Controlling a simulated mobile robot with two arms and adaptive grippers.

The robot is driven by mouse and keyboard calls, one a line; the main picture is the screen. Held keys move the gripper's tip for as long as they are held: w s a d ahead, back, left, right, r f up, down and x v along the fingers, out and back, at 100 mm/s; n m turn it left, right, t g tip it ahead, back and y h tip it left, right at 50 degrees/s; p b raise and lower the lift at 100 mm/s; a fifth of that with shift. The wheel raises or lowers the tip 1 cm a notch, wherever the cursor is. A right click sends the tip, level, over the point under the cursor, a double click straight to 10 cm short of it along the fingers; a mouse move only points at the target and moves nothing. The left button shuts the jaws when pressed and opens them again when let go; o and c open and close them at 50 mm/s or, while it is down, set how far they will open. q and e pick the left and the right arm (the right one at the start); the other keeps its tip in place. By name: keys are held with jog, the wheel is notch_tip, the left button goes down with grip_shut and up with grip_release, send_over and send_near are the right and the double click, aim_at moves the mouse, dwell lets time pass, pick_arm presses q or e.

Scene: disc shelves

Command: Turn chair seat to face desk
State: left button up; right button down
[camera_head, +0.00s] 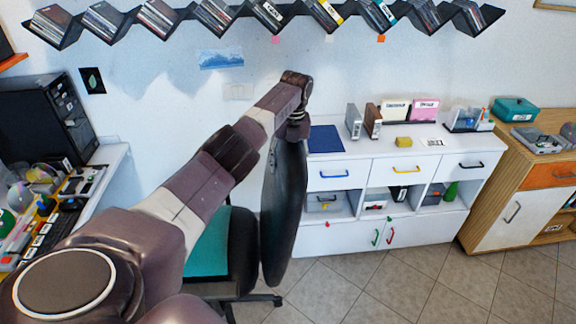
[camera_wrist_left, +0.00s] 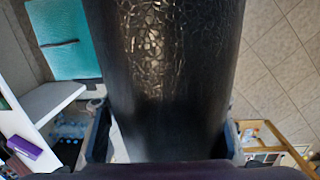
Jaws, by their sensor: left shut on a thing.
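The chair has a black backrest (camera_head: 283,215) and a teal seat (camera_head: 208,245), partly hidden behind my left arm. The backrest is upright on the seat's right side, so the seat faces left, roughly toward the white desk (camera_head: 112,165). My left gripper (camera_head: 297,130) is at the top edge of the backrest and shut on it. In the left wrist view the dark backrest (camera_wrist_left: 165,70) fills the middle, with a finger of the gripper (camera_wrist_left: 165,138) on each side. A teal surface (camera_wrist_left: 72,40), likely the seat, shows at upper left. My right gripper is out of view.
A black computer case (camera_head: 45,120) and several discs stand on the left desk. A white cabinet (camera_head: 345,175) stands behind and right of the chair, with a wooden cabinet (camera_head: 490,215) beside it. A zigzag disc shelf (camera_head: 160,12) hangs above. Tiled floor (camera_head: 400,290) at front right is clear.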

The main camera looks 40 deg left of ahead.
pick_arm(q)
jog(key=shift+w+r, duration=0.1)
jog(key=shift+r, duration=0.05)
jog(key=o, duration=1.7)
jog(key=r, duration=1.2)
jog(key=shift+w+d, duration=0.25)
jog(key=shift+d, duration=0.1)
jog(key=shift+f, duration=0.1)
